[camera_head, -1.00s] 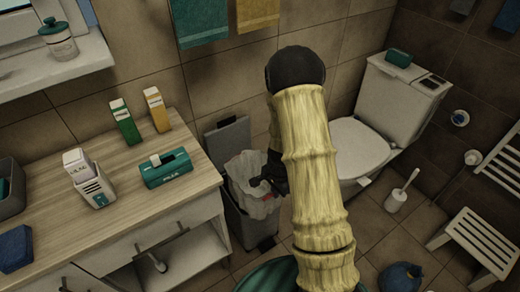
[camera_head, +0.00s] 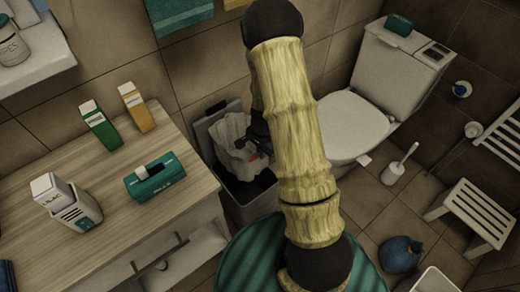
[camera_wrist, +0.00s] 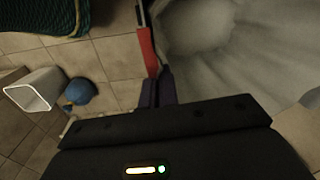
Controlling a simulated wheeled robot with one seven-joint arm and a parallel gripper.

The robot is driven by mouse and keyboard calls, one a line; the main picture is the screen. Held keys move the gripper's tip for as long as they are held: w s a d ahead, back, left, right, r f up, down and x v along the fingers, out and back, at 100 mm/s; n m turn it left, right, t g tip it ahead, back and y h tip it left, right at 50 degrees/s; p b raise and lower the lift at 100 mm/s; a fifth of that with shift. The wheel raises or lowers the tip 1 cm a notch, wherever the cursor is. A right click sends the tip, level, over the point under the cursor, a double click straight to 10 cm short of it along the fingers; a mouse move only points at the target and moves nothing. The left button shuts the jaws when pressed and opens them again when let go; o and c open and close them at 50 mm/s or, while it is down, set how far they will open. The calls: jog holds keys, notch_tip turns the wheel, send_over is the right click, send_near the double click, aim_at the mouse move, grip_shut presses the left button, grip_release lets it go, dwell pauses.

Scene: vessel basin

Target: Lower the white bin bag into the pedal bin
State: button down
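The white bin bag (camera_head: 238,150) hangs crumpled at the mouth of the dark grey pedal bin (camera_head: 252,203), in front of its raised lid (camera_head: 214,122). I cannot tell how far its lower end is inside the bin. My gripper (camera_head: 262,143) is at the bag's right upper side, partly hidden by my arm. In the wrist view, the bag's pale inside (camera_wrist: 225,55) fills the upper right. My fingertips (camera_wrist: 157,88) are close together on the bag's edge, at a red strip (camera_wrist: 147,48). The bin is not clearly visible there.
A wooden-topped vanity (camera_head: 125,220) stands left of the bin, with boxes on it. The toilet (camera_head: 355,125) stands to the right, with a toilet brush (camera_head: 395,170) beside it. A blue bag (camera_head: 400,254) and white stool (camera_head: 480,220) are on the floor at right.

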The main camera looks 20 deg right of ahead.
aim_at(262, 162)
jog(key=shift+s+f+b, duration=0.15)
jog(key=shift+f+b, duration=2.55)
jog(key=shift+f, duration=0.3)
jog(key=shift+s+r, duration=0.1)
jog(key=shift+r, duration=0.05)
